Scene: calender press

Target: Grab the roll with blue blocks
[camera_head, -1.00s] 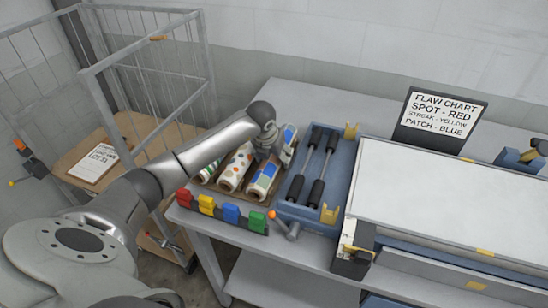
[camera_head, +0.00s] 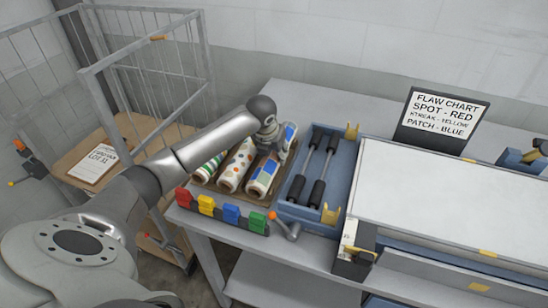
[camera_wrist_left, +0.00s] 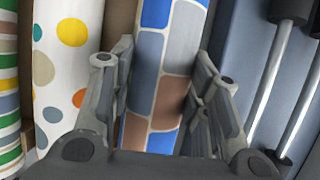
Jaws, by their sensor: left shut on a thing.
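The roll with blue blocks (camera_head: 263,175) lies at the right end of a row of three patterned rolls in a brown tray. In the left wrist view the roll (camera_wrist_left: 160,75), with blue, grey and brown blocks, runs between my gripper's fingers. My left gripper (camera_head: 273,152) is over its middle, and in the wrist view the fingers (camera_wrist_left: 165,100) sit on both sides, shut on it. The roll appears to be still in the tray. My right gripper is not in view.
A spotted roll (camera_head: 237,167) and a striped roll (camera_head: 208,169) lie to the left. A blue tray with black-ended rods (camera_head: 317,190) is close on the right. Coloured clips (camera_head: 230,213) line the table's front edge. A wire cart (camera_head: 140,85) stands left.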

